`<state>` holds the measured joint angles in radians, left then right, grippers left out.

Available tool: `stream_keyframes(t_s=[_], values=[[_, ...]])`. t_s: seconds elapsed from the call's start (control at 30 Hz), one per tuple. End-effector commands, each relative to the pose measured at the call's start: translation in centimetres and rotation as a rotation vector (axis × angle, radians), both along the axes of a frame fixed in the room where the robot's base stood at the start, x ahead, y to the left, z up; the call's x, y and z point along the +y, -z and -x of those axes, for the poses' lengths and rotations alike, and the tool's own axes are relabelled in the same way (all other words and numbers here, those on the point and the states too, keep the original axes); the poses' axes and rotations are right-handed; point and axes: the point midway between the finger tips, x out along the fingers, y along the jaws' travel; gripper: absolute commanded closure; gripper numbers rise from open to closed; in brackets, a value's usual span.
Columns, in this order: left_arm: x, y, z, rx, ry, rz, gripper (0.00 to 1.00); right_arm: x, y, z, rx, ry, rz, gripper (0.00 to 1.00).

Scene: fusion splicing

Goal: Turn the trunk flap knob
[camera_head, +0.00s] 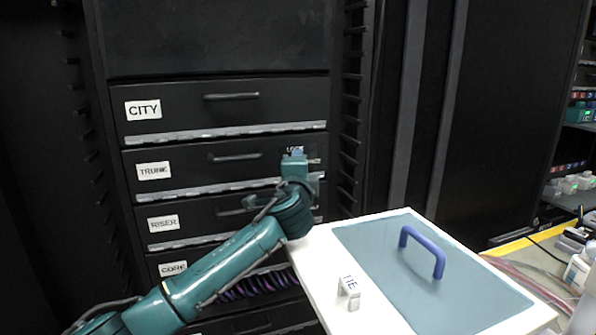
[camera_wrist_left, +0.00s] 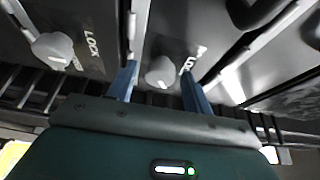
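The drawer labelled TRUNK (camera_head: 200,174) is a black flap with a bar handle in the head view. A LOCK marking shows at its right end, where my left gripper (camera_head: 295,153) is, and the gripper hides the knob there. In the left wrist view my left gripper (camera_wrist_left: 160,78) has its two blue fingers apart. A light grey round knob (camera_wrist_left: 162,72) beside a LOCK marking appears between them, with a gap on each side. I cannot tell whether the fingertips reach around it. My right gripper is not in view.
A second grey knob (camera_wrist_left: 52,48) with its own LOCK marking is on the neighbouring panel. The CITY (camera_head: 225,108), RISER (camera_head: 195,218) and CORE drawers are stacked around TRUNK. A white board with a blue-grey lid (camera_head: 400,255) and a blue handle (camera_head: 424,250) stands at the front right.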

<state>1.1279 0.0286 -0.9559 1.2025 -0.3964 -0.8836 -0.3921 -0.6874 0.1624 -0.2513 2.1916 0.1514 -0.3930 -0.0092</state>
Motion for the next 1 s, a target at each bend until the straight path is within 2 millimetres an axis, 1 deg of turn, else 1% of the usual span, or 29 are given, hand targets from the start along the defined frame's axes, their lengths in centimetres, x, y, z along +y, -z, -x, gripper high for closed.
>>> stream_keyframes(t_s=[0.3,0.47,0.57,0.9,1.0], values=[[-0.1,0.0,0.2,-0.001,0.002,0.000,0.46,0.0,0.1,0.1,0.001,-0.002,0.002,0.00],[0.0,0.0,1.3,-0.001,0.003,0.001,0.46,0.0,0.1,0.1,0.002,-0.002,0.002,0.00],[0.1,0.1,2.7,-0.001,0.004,0.002,0.46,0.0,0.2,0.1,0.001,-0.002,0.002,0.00],[0.6,0.2,9.2,0.000,0.004,0.002,0.46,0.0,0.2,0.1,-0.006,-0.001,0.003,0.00],[0.8,0.2,10.8,0.000,0.003,0.001,0.46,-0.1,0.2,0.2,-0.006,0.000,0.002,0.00]])
